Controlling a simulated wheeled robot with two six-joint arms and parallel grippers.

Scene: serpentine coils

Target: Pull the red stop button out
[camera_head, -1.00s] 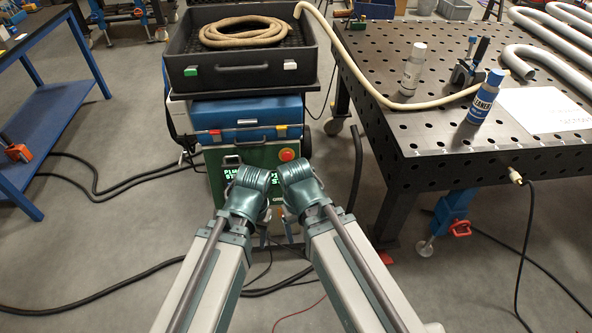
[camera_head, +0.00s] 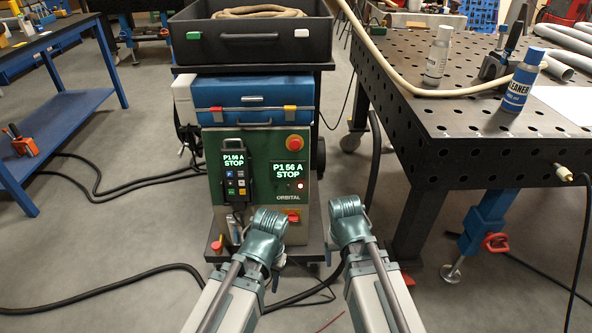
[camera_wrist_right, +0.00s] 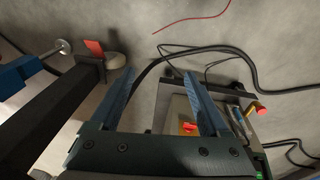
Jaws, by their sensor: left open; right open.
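My right gripper's wrist (camera_head: 348,214) is right of the unit, lower than the button. In the right wrist view, the right gripper (camera_wrist_right: 160,75) is open and empty, its two blue fingers wide apart.
Two screens (camera_head: 289,172) read "P1 56 A STOP". A blue case (camera_head: 247,95) and a dark tray (camera_head: 250,45) with a coiled hose stand above the panel. A perforated table (camera_head: 440,125) is close on the right. Black cables lie on the floor.

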